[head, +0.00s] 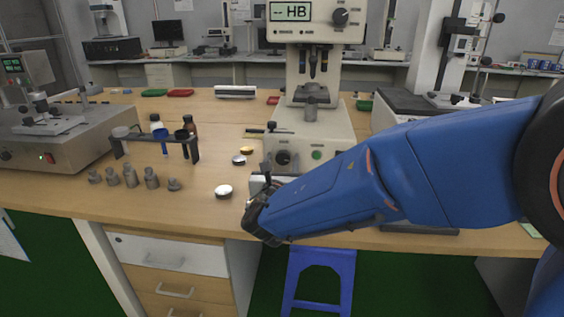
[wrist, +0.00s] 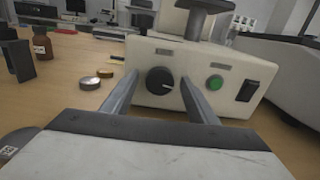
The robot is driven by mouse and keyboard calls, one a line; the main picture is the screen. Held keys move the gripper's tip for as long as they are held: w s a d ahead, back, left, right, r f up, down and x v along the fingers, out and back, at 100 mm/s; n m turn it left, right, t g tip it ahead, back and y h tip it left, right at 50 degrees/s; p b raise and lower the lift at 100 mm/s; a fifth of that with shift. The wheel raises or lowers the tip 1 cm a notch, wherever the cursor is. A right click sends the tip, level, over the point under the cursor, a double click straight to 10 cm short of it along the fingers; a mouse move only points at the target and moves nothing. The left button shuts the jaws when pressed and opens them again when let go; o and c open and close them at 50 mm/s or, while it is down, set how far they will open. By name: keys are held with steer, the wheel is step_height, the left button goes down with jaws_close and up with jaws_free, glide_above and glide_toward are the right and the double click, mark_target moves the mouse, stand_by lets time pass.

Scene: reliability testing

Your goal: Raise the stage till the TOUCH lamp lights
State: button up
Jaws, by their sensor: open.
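The tester (head: 309,125) stands on the bench with a display (head: 290,12) reading "-- HB". Small indicators (head: 296,32) sit below the display; I cannot read their labels or tell whether one is lit. The grey stage (head: 311,97) is under the tester's nose, and its lower part shows in the wrist view (wrist: 205,6). The base front carries a black knob (wrist: 160,80) with a white mark, a green button (wrist: 215,82) and a black rocker switch (wrist: 247,91). My gripper (wrist: 159,82) is open and empty, its fingers pointing at the knob, one on each side in the picture.
A rack (head: 155,141) with bottles, several grey weights (head: 131,176) and round discs (head: 224,191) lie to the left. Another instrument (head: 60,132) stands at far left. A grey machine (head: 405,104) is close on the right. A blue stool (head: 318,274) is below the bench edge.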

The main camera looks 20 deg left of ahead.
steer(key=c, duration=1.1)
steer(key=shift+o, duration=0.2)
steer(key=shift+m, duration=0.4)
steer(key=m, duration=0.4)
steer(key=shift+m, duration=0.3)
steer(key=m, duration=0.4)
steer(key=shift+d+m, duration=0.1)
steer(key=shift+m, duration=0.2)
steer(key=m, duration=0.5)
steer(key=shift+f, duration=0.15)
steer(key=shift+m, duration=2.4)
steer(key=shift+f, duration=0.1)
